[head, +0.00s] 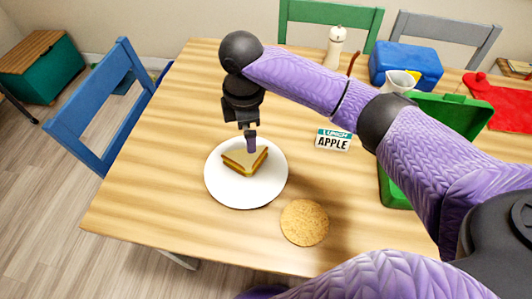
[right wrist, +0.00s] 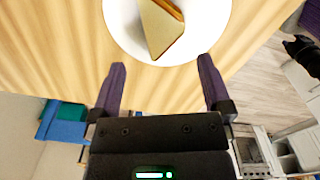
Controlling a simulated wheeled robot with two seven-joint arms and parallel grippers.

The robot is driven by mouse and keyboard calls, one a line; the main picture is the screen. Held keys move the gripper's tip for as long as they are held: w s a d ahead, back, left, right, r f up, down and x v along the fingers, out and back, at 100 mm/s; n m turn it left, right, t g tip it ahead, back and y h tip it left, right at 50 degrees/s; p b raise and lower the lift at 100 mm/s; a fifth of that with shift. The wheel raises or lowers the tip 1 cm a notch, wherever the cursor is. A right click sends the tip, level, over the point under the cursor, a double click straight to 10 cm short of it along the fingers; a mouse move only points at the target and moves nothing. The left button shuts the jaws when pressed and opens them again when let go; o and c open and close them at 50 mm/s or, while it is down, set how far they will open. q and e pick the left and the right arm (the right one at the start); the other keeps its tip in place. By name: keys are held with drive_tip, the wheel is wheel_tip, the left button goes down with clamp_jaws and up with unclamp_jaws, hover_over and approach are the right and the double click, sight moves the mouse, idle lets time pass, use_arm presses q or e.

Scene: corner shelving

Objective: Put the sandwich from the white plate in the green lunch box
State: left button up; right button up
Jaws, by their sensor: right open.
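The sandwich (head: 237,162), a cut triangle, lies on the white plate (head: 225,193) at the middle-left of the table. My right gripper (head: 251,145) is above it, pointing down. In the right wrist view the gripper (right wrist: 161,66) is open and empty, with the sandwich (right wrist: 157,32) and plate (right wrist: 207,42) beyond its fingertips. The green lunch box (head: 393,191) stands open on the right, its lid (head: 455,113) raised; my right arm hides much of it. A dark shape with purple at the right edge of the wrist view looks like my left gripper (right wrist: 301,52).
A round tan mat (head: 305,222) lies in front of the plate. A "LUNCH APPLE" card (head: 333,140) stands near the centre. A white mill (head: 335,47), white cup (head: 399,81), blue box (head: 406,65) and red cloth (head: 500,100) are at the back. Chairs surround the table.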

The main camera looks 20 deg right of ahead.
sight(246, 158)
drive_tip(key=f+b, duration=0.1)
drive_tip(key=f, duration=0.2)
drive_tip(key=f+b, duration=0.2)
drive_tip(key=f, duration=0.2)
drive_tip(key=a+f+b, duration=0.1)
drive_tip(key=f+b, duration=0.1)
drive_tip(key=f, duration=0.1)
drive_tip(key=shift+s+f, duration=0.1)
drive_tip(key=shift+f, duration=0.05)
use_arm(q)
drive_tip(key=shift+g, duration=0.4)
drive_tip(key=f, duration=0.1)
drive_tip(key=s+a+f, duration=0.1)
drive_tip(key=f, duration=0.1)
drive_tip(key=a+f, duration=0.1)
drive_tip(key=f, duration=0.1)
drive_tip(key=shift+s, duration=0.4)
use_arm(e)
drive_tip(key=c, duration=0.4)
